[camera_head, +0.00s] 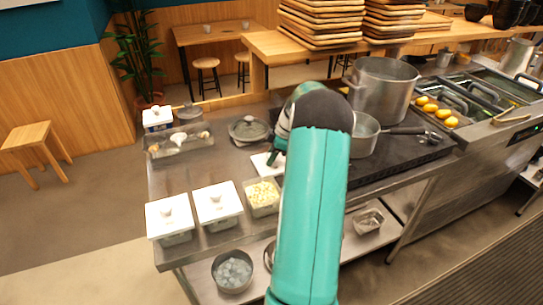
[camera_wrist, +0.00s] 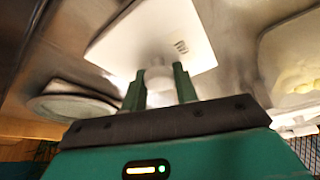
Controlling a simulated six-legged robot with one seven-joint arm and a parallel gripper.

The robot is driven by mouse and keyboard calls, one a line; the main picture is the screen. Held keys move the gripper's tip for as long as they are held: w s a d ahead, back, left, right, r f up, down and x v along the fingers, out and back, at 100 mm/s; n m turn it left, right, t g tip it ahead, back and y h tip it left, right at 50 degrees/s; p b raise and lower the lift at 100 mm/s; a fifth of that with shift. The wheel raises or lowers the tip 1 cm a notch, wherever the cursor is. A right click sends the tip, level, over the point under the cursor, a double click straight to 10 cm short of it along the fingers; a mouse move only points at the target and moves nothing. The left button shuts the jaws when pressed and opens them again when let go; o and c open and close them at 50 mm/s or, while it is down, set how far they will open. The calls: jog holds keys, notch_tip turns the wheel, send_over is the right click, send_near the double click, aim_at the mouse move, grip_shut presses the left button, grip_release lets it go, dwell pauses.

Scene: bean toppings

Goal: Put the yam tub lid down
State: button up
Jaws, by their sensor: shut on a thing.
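A white square lid (camera_wrist: 152,36) with a round knob is in my gripper (camera_wrist: 160,88). The two green fingers are shut on the knob. In the head view my gripper (camera_head: 275,160) is partly hidden by my arm, and the lid (camera_head: 261,164) shows low over the steel counter, behind the open tub. I cannot tell whether it touches the counter. The open tub (camera_head: 247,204) holds pale yellow pieces and has no lid on it. Its pale contents also show at the right of the wrist view (camera_wrist: 296,84).
Two white-lidded tubs (camera_head: 168,214) (camera_head: 217,202) stand left of the open tub. The stove with a large pot (camera_head: 381,87) is to the right. Bare steel counter (camera_head: 205,172) lies left of the lid.

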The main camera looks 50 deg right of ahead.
jog(key=o, duration=1)
jog(key=shift+f, duration=0.15)
jog(key=shift+c, duration=0.2)
jog(key=v, duration=1.2)
jog(key=w+a+r+m+h, duration=0.15)
jog(key=a+r, duration=0.25)
jog(key=a, duration=0.5)
jog(key=w+a+r, duration=0.2)
jog(key=a+r, duration=0.2)
jog(key=a, duration=0.5)
jog(key=w+a+r+m+h, duration=0.1)
jog(key=w+a+r, duration=0.15)
jog(key=a, duration=0.75)
jog(key=s+a+m+t, duration=0.1)
jog(key=s+a+m, duration=0.1)
jog(key=s+a, duration=0.6)
jog(key=s+a+m+t, duration=0.1)
jog(key=s+a+m, duration=0.2)
jog(key=s+a, duration=0.5)
jog(key=a, duration=0.7)
jog(key=shift+s+a+f, duration=0.2)
jog(key=shift+a+f, duration=0.05)
jog(key=shift+a, duration=0.05)
